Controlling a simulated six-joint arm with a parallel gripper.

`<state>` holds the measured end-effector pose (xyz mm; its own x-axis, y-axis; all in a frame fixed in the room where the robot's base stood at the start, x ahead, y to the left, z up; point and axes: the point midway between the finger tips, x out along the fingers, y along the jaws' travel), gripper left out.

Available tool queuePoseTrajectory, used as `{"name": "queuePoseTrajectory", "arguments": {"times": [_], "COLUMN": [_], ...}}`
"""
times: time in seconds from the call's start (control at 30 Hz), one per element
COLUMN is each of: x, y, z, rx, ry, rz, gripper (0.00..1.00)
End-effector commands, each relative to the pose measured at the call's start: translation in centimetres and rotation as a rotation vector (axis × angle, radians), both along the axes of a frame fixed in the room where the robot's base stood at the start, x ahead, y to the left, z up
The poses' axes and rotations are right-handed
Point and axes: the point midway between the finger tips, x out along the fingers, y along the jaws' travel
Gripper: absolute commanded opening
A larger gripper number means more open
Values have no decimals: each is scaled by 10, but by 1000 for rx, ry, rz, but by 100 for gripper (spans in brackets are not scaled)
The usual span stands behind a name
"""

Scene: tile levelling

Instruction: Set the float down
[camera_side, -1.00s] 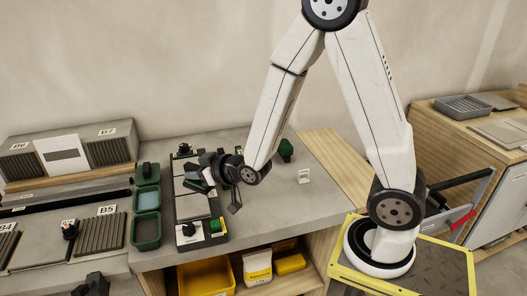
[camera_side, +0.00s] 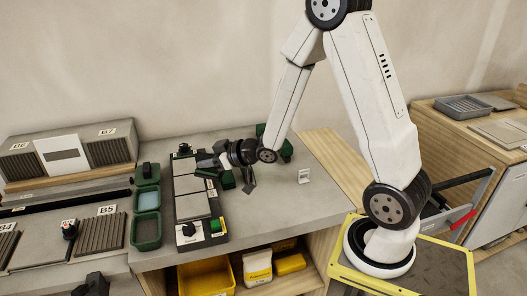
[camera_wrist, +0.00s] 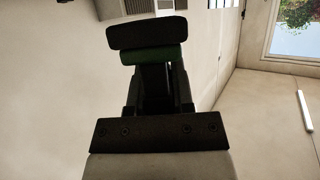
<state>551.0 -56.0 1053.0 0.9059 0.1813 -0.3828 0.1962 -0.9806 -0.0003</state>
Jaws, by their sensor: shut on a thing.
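My gripper (camera_side: 222,160) is shut on the float (camera_side: 227,181), a green and dark piece low at the jaws in the side view. In the wrist view the float shows as a black block with a green strip (camera_wrist: 150,55) at the end of my gripper (camera_wrist: 156,78). The float is at the right edge of the dark levelling frame (camera_side: 223,237), beside the grey tiles (camera_side: 192,207). I cannot tell whether it touches the bench (camera_side: 280,212). The jaws partly hide it.
A green block (camera_side: 287,151) stands behind my wrist, partly hidden. A small white card (camera_side: 304,176) stands to the right. Green trays (camera_side: 147,230) lie left of the frame. A black knob (camera_side: 188,230) sits at the frame's front. The bench between frame and card is clear.

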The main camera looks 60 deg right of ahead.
Motion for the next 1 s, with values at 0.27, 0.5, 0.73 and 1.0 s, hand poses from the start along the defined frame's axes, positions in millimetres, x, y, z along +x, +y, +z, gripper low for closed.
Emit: {"name": "queuePoseTrajectory", "arguments": {"times": [0.27, 0.5, 0.73, 1.0], "x": [-11, -25, -31, -31], "y": [-30, -48, -54, -54], "z": [-7, -14, -17, -20], "rx": [1, 1, 0, 1], "ry": [-1, 0, -1, 0], "rz": [93, 164, 194, 196], "gripper": [0, 0, 0, 0]}}
